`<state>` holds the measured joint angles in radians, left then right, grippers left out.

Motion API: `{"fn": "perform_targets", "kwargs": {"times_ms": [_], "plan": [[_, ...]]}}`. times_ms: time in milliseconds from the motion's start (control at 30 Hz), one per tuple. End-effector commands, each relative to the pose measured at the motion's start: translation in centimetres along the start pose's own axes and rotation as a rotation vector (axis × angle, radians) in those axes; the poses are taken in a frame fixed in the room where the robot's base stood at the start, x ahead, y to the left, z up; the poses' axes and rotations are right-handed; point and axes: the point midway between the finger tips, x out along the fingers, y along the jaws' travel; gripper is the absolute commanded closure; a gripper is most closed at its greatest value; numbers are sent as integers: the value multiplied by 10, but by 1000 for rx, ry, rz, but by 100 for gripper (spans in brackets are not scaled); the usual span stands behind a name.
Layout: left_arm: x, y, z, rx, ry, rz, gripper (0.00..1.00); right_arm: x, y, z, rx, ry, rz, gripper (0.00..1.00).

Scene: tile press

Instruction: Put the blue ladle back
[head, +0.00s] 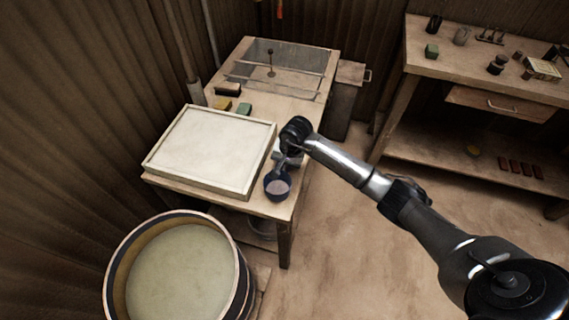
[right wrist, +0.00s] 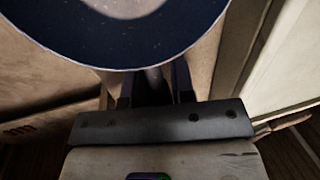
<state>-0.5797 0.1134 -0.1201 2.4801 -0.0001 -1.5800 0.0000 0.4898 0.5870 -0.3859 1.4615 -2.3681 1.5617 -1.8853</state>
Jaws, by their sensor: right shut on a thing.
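The blue ladle (head: 278,187) is at the front right corner of the wooden table, beside the framed white panel. Its round bowl holds something pale, and it also shows large at the top of the right wrist view (right wrist: 140,55). My right gripper (head: 287,158) is shut on the ladle's handle just behind the bowl; the fingers also show in the right wrist view (right wrist: 153,88). I cannot tell whether the bowl touches the table. My left gripper is not in view.
A framed white panel (head: 182,186) covers the table's near part. A round tub (head: 240,288) of pale liquid stands at the lower left. A green block (head: 244,109) and a dark brush-like block (head: 228,89) lie farther back. A shelf bench (head: 461,66) with small items stands right. Open floor lies between.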

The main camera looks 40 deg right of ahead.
Motion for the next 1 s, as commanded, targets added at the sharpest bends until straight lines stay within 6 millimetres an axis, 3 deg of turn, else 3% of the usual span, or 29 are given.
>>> {"fn": "perform_targets", "kwargs": {"times_ms": [33,67,300,667,1000], "plan": [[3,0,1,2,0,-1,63,3,1,0,0,1,1,100],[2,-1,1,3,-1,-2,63,2,0,0,0,1,1,74],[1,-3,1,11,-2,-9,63,1,0,0,0,0,0,51],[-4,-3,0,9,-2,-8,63,-7,-1,0,-1,1,-1,51],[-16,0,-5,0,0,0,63,-68,0,-1,-2,4,1,51]]}}
